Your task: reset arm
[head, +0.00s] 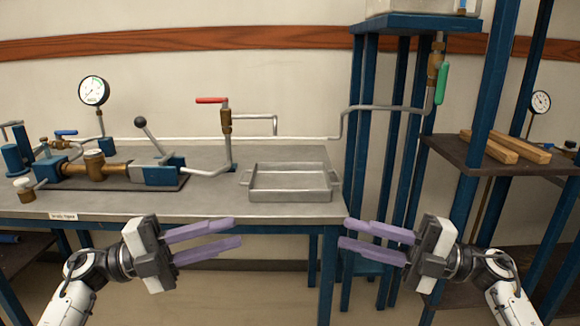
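My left gripper (236,235) is in front of the bench's front edge, low in the head view. Its two purple fingers are apart, with nothing between them, and point right. My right gripper (342,233) faces it from the right, in front of the blue stand posts. Its two purple fingers are also apart and empty, and point left. A gap lies between the two grippers. Neither gripper touches the bench or anything on it.
The grey bench (215,208) carries a metal tray (290,195), a brass meter assembly (95,168), a pressure gauge (94,91) and a red-handled valve (212,100). A green-handled valve (442,83) hangs at the blue stand (360,120). Wood blocks (505,147) lie on the right shelf.

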